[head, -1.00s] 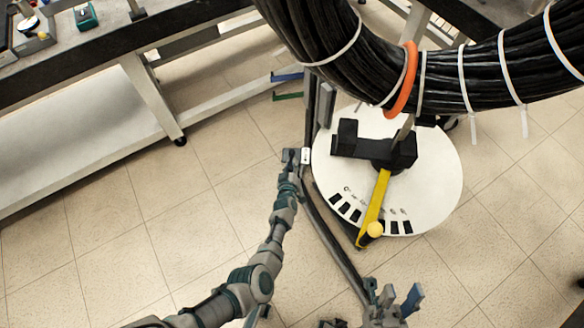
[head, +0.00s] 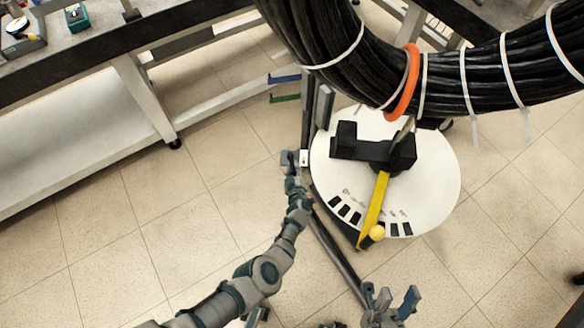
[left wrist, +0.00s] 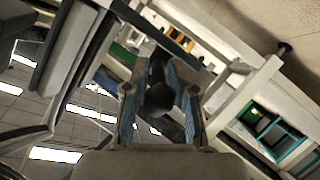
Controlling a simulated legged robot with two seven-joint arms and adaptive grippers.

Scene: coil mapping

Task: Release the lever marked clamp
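No lever shows a readable clamp mark. A dark lever with a rounded knob (left wrist: 158,98) shows between my left gripper's fingers in the left wrist view; I cannot tell whether they touch it. My left gripper (head: 296,157) is beside the left edge of the white disc (head: 430,165), next to a dark upright post (head: 308,115). The left wrist view shows its fingers (left wrist: 160,108) apart. A yellow lever (head: 375,208) with a ball knob lies across the disc's printed scale. My right gripper (head: 392,300) is at the lower edge, fingers apart and empty.
A thick black cable bundle (head: 330,45) with white ties and an orange ring (head: 404,85) hangs above the disc. A blue bar (head: 285,77) and a green bar (head: 287,97) stick out beside the post. A workbench (head: 115,45) stands at upper left.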

